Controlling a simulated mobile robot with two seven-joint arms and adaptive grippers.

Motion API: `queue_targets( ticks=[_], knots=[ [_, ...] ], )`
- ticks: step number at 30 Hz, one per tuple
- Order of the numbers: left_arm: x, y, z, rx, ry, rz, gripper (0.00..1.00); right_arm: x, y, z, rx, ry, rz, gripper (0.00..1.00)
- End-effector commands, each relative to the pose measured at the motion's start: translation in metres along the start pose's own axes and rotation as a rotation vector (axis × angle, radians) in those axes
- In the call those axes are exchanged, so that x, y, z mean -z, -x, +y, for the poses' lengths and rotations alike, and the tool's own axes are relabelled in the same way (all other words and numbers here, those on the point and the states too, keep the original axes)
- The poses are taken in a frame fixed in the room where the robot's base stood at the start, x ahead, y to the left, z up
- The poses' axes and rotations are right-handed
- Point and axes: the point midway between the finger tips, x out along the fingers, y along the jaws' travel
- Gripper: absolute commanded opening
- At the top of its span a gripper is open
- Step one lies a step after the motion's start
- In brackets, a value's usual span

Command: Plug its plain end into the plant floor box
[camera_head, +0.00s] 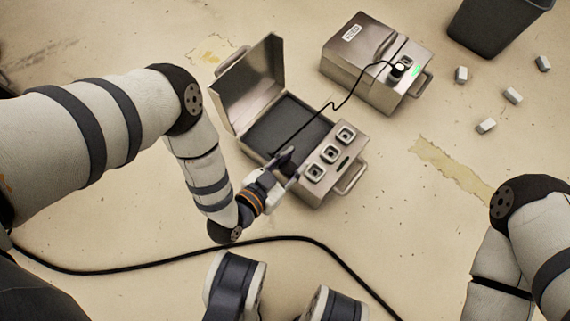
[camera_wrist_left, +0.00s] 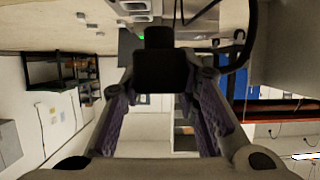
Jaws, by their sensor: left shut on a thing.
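A black cable (camera_head: 337,104) runs from a plug (camera_head: 398,69) in the closed metal box (camera_head: 345,66), beside a green light, to my left gripper (camera_head: 286,166). My left gripper is shut on the cable's dark plug end, which shows between the fingers in the left wrist view (camera_wrist_left: 160,62). It holds this end over the near left part of the open metal box (camera_head: 255,157), left of three square sockets (camera_head: 330,153) on its panel. The sockets look empty. I cannot read which box is the plant floor one. My right gripper is out of view.
The open box's raised lid (camera_head: 249,82) stands at its back left. A thick black cable (camera_head: 270,239) crosses the floor in front. A dark bin (camera_head: 497,25) and several small grey blocks (camera_head: 513,95) are at the right. Floor right of the boxes is mostly clear.

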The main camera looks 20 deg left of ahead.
Motion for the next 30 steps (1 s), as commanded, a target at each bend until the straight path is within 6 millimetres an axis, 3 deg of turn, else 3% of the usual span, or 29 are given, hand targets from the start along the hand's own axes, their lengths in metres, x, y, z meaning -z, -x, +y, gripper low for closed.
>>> queue_targets(
  ticks=[15,26,30],
  knots=[
    [0.032,-0.083,0.024,-0.001,0.0,-0.001,0.0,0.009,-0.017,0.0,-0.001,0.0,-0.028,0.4],
    [0.037,-0.09,0.026,0.0,0.0,0.0,0.0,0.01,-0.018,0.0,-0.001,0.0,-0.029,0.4],
    [0.043,-0.11,0.032,-0.001,0.001,0.001,0.0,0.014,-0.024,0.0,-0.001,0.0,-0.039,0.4]
  ],
)
